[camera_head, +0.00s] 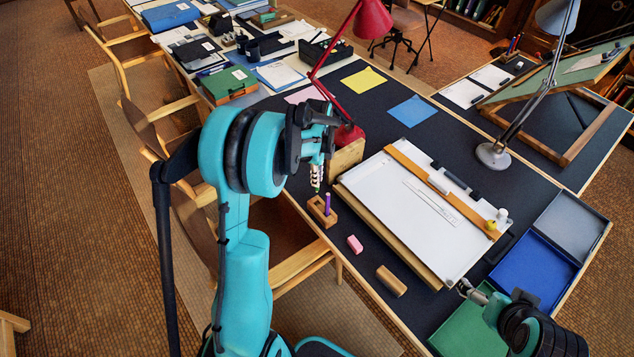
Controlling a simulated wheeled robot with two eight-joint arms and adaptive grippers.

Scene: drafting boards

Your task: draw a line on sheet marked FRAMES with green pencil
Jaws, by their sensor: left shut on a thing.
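My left gripper (316,173) hangs over the near left part of the dark desk, pointing down. It is shut on the green pencil (317,189), of which only a little green shows below the fingers. Just below is a wooden pencil holder (318,214) with a purple pencil (327,203) upright in it. I cannot read the word FRAMES on any sheet. My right gripper (467,289) is at the board's lower right corner; its finger opening is unclear.
A wooden straightedge (440,186) crosses the board. A red lamp (347,134) stands close behind the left gripper. A pink eraser (354,244) and wooden block (391,280) lie in front. Blue (414,111) and yellow (363,79) sheets lie behind. Trays (534,270) are at right.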

